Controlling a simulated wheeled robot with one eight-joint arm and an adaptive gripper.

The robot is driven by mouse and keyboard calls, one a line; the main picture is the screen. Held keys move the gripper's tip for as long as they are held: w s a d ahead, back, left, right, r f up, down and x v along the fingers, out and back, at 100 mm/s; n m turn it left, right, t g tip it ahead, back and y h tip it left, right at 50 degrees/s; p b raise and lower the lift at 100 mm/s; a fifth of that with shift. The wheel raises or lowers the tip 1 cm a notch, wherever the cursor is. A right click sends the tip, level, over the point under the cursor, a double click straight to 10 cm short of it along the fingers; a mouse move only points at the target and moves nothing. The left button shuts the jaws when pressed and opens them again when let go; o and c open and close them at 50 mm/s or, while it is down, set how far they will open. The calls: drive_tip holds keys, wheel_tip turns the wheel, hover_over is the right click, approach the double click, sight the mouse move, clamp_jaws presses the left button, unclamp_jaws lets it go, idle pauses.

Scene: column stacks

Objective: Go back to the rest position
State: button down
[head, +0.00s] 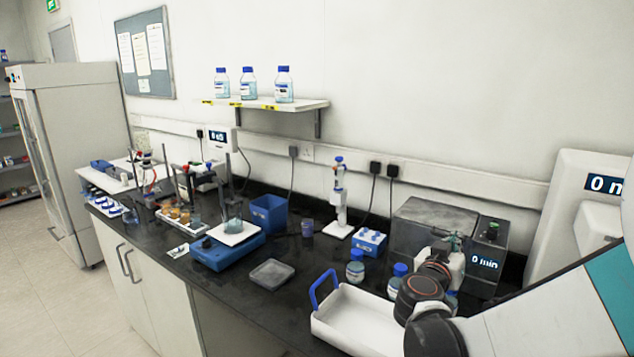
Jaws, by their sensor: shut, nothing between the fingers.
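My gripper (453,242) is at the end of my folded arm, at the right of the head view. It is small and dark against the grey box-shaped machine (428,222), and its fingers are hard to make out. It is shut, and nothing shows between the fingers. My arm comes in from the lower right and hides part of the bench, the machine's front and the right end of a white tray (352,318) with a blue handle.
Blue-capped bottles (355,268) stand between the tray and the machine, close to my arm. A pipette stand (338,200), a blue rack (369,241) and a blue stirrer plate (226,248) stand further left.

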drive_tip(key=s+a+f+n+g+y, duration=0.2)
drive_tip(key=s+a+y, duration=0.1)
drive_tip(key=s, duration=0.6)
drive_tip(key=s+a+f+n+g+y, duration=0.2)
drive_tip(key=s+a+y, duration=0.2)
drive_tip(key=s, duration=0.5)
drive_tip(key=s+a+f+n+g+y, duration=0.2)
drive_tip(key=s+a+y, duration=0.2)
drive_tip(key=s, duration=0.5)
drive_tip(key=shift+a+g, duration=0.3)
drive_tip(key=shift+a, duration=0.65)
drive_tip(key=shift+s, duration=0.1)
